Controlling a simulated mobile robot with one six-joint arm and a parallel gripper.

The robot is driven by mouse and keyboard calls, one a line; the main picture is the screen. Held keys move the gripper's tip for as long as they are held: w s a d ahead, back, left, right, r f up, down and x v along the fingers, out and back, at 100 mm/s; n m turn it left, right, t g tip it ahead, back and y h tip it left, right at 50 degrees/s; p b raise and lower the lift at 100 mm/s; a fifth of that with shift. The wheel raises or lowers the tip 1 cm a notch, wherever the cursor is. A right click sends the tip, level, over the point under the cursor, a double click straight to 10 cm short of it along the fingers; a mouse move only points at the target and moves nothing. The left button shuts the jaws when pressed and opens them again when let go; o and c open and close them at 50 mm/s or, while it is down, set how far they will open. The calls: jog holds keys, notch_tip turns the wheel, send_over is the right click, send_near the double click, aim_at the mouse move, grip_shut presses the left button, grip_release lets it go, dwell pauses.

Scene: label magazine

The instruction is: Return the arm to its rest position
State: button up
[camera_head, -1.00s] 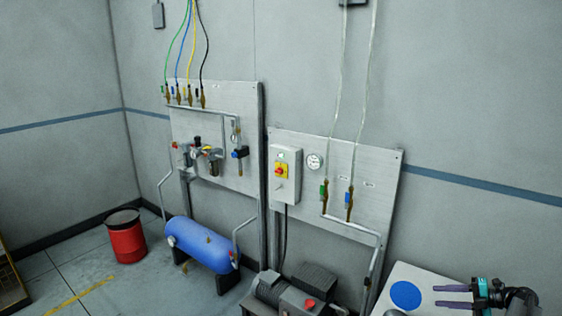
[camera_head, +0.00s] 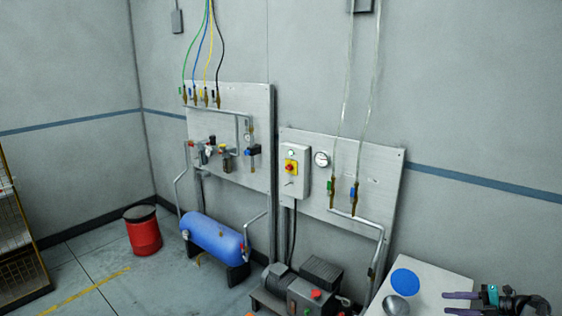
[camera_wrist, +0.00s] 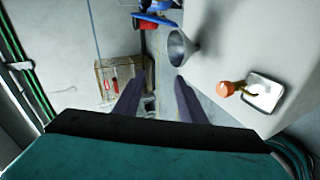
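My gripper (camera_head: 461,302) shows at the lower right of the head view, in front of a white surface with a blue disc. Its two purple fingers point left and are spread apart. In the wrist view my gripper (camera_wrist: 156,100) also has its fingers apart, with nothing between the tips. Part of my arm behind it is cut off by the picture's edge.
A white surface (camera_head: 440,284) carries a blue disc (camera_head: 405,282) and a metal funnel (camera_head: 396,305). The wrist view also shows the funnel (camera_wrist: 181,47) and an orange-topped object (camera_wrist: 226,88). A blue tank (camera_head: 212,235), a red bin (camera_head: 143,232) and wall panels (camera_head: 228,120) stand beyond.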

jog(key=a+f+n+g+h, duration=0.2)
jog(key=a+f+n+g, duration=0.15)
jog(key=a+n, duration=0.75)
jog(key=a+f+n+g+h, duration=0.15)
jog(key=a+f+n, duration=0.4)
jog(key=a, duration=0.95)
jog(key=s+a+f+n+g+h, duration=0.15)
jog(key=s+a+n+h, duration=0.25)
jog(key=s+a+n, duration=0.55)
jog(key=s+a+f+n+g+h, duration=0.1)
jog(key=s+a+f+n+h, duration=0.2)
jog(key=a+n, duration=1.15)
jog(key=s+d+f+n+g+b, duration=0.2)
jog(key=s+f+b, duration=0.4)
jog(key=s+f, duration=0.7)
jog(key=s+d+f+n+g+b, duration=0.2)
jog(key=s+f+g+b, duration=0.2)
jog(key=s+f, duration=0.9)
notch_tip(320, 180, down, 2)
jog(key=shift+s+f+n+b, duration=0.25)
jog(key=shift+s+n+b, duration=0.15)
jog(key=shift+b, duration=0.45)
jog(key=shift+h, duration=0.25)
